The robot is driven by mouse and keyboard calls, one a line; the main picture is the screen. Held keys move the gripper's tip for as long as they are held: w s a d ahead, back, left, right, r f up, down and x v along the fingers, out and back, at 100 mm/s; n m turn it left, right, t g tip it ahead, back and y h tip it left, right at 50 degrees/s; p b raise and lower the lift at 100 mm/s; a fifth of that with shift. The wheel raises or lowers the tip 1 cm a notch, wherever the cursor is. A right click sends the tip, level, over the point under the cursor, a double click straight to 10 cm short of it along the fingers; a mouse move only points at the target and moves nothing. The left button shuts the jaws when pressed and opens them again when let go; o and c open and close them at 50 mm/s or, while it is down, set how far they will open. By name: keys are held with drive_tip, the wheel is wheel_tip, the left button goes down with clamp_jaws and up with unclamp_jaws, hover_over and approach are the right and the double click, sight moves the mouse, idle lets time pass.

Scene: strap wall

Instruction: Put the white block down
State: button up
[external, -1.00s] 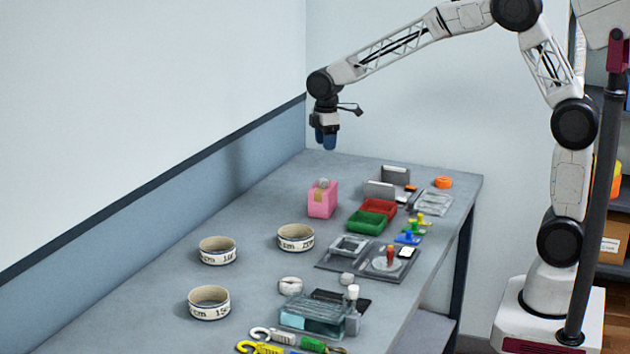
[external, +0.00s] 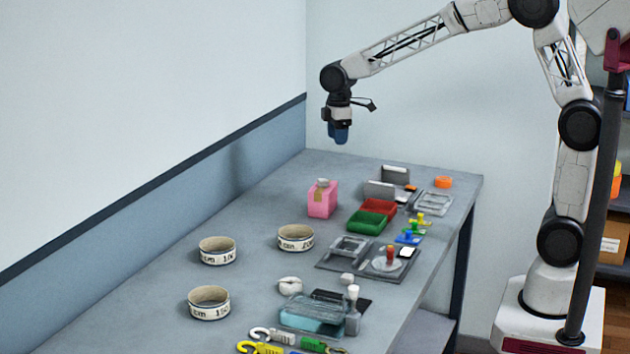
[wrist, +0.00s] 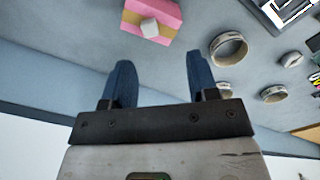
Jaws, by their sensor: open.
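A small white block (external: 322,182) rests on top of a pink box (external: 321,203) with a tan band, towards the far part of the bench. The white block (wrist: 149,28) and the pink box (wrist: 168,12) also show at the top of the wrist view. My gripper (external: 338,137) is in the air above the bench, higher than the pink box and apart from it. In the wrist view its two blue fingers (wrist: 160,64) stand apart with nothing between them.
Several labelled rings (external: 217,251) stand on the left of the grey bench (external: 262,215). Red (external: 379,206) and green (external: 366,222) trays, a grey board (external: 330,260) and a clear teal-tinted box (external: 312,317) stand to the right and front. The wall runs along the left edge.

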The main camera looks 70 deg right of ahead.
drive_tip(key=s+a+r+m+t, duration=0.1)
drive_tip(key=s+r+m, duration=0.15)
drive_tip(key=s, duration=0.75)
drive_tip(key=s+a+r+m, duration=0.15)
drive_tip(key=s+r, duration=0.25)
drive_tip(key=s, duration=0.7)
drive_tip(key=s+f+m, duration=0.1)
drive_tip(key=s+m, duration=0.1)
drive_tip(key=s, duration=0.8)
drive_tip(key=s+f+m+t, duration=0.1)
drive_tip(key=s+f+m, duration=0.1)
drive_tip(key=s, duration=0.9)
drive_tip(key=shift+f, duration=0.25)
